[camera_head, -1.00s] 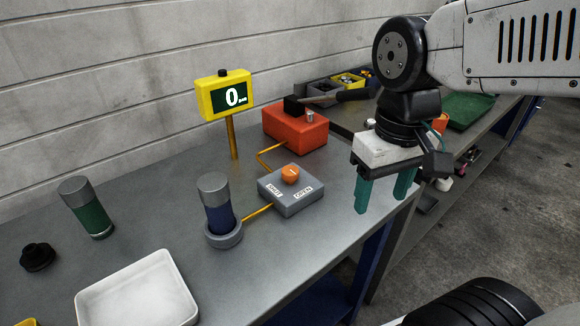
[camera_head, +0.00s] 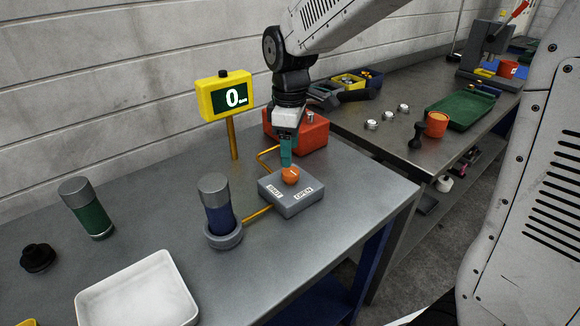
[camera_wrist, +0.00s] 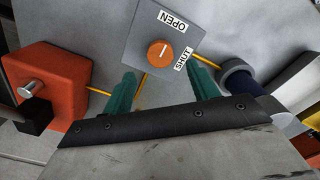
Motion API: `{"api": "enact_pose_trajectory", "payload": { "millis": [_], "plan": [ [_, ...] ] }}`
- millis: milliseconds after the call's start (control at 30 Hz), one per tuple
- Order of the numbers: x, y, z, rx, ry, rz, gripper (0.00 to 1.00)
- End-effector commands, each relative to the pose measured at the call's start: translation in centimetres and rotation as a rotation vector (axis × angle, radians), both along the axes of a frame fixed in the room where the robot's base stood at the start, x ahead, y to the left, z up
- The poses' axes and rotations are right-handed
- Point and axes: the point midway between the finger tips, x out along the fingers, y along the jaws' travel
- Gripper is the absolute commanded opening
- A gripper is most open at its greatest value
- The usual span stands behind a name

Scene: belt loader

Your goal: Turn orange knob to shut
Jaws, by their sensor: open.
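The orange knob (camera_head: 290,175) sits on top of a grey box (camera_head: 291,203) with labels SHUT and OPEN on its face. In the wrist view the knob (camera_wrist: 160,53) carries a pale pointer line, and the box lies beyond my fingertips. My gripper (camera_head: 287,163) is over the back edge of the box, just behind the knob in the head view. In the wrist view its two teal fingers (camera_wrist: 160,80) are spread apart, with the knob ahead of the gap between them. Nothing is held. The head view shows the fingers edge-on, so their clearance from the knob is hard to tell.
A red box (camera_head: 312,135) stands behind my gripper, joined to the grey box by an orange tube. A blue cylinder (camera_head: 218,215) in a grey ring stands left of the box. A yellow display (camera_head: 226,95) on a post reads 0. A white tray (camera_head: 138,295) lies front left.

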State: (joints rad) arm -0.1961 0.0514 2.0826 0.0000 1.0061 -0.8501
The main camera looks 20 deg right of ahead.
Motion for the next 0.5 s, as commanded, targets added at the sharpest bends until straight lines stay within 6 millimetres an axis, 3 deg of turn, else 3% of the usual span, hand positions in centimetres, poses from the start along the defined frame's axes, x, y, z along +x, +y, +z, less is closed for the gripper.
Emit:
{"api": "enact_pose_trajectory", "payload": {
  "millis": [233,500],
  "plan": [
    [-0.1,0.0,-4.2,-0.001,0.005,-0.002,0.59],
    [-0.1,-0.1,-6.0,-0.001,0.003,-0.004,0.59]
  ]
}}
